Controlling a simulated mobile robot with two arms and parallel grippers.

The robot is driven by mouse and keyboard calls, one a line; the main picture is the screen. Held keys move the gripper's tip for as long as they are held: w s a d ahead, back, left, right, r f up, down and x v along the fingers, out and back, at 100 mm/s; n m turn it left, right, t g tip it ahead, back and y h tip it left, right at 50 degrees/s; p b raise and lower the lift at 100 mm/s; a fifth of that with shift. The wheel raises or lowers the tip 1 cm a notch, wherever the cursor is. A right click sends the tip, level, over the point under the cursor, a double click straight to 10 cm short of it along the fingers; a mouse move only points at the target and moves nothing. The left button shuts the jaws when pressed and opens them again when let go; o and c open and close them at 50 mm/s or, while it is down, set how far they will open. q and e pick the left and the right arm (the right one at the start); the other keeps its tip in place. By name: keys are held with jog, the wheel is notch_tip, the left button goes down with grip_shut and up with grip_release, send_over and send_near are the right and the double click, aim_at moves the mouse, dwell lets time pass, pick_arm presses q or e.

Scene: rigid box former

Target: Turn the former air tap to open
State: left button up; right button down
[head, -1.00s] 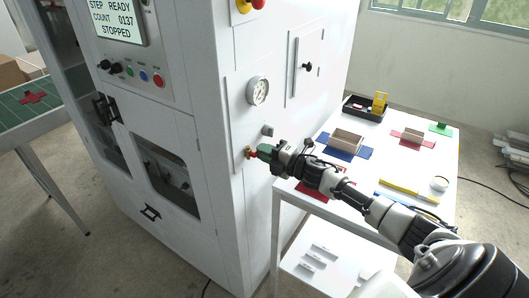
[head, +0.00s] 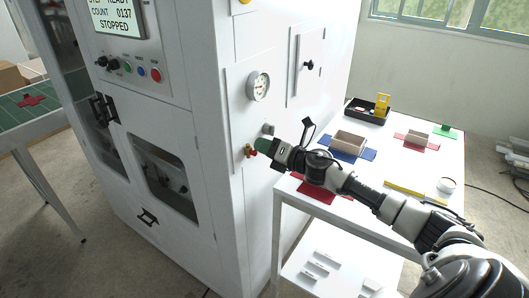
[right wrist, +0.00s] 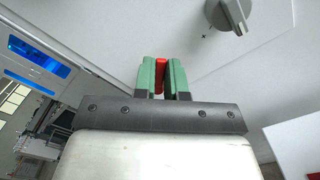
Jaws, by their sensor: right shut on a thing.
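The air tap (head: 248,151) is a small brass fitting with a red handle on the white side panel of the machine, below the round gauge (head: 258,86). My right gripper (head: 262,146) is at the tap, its green fingertips shut on the red handle. In the right wrist view the red handle (right wrist: 160,68) stands upright between the two green fingers, which partly cover it. The brass body is hidden there, and the handle's exact angle is hard to tell in the head view. My left gripper is in neither view.
A grey knob (head: 268,129) sits just above the tap; it also shows in the right wrist view (right wrist: 228,14). A white table (head: 375,182) with trays and coloured mats stands right of the machine, below my right arm. A black-knobbed door (head: 307,66) is higher up.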

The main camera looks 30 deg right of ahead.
jog(key=n, duration=0.1)
jog(key=n+b, duration=0.1)
jog(key=n, duration=0.1)
jog(key=a+n, duration=0.1)
jog(key=shift+s+r+n+b, duration=0.2)
jog(key=shift+r+n+b, duration=0.05)
jog(key=shift+n+b, duration=0.05)
jog(key=shift+s+a+r+n+b, duration=0.1)
jog(key=shift+a+n+b, duration=0.15)
jog(key=shift+n, duration=0.9)
jog(key=shift+s+a+r+n+b, duration=0.1)
jog(key=shift+a+n+b, duration=0.1)
jog(key=shift+n, duration=0.95)
jog(key=shift+f, duration=0.1)
jog(key=c, duration=1.2)
grip_release()
jog(key=shift+s+d+f+b, duration=0.15)
jog(key=shift+s+d+b, duration=0.05)
jog(key=shift+s+b, duration=0.2)
jog(key=shift+r+b+v, duration=0.2)
jog(key=shift+b+v, duration=2.35)
jog(key=shift+v, duration=2.4)
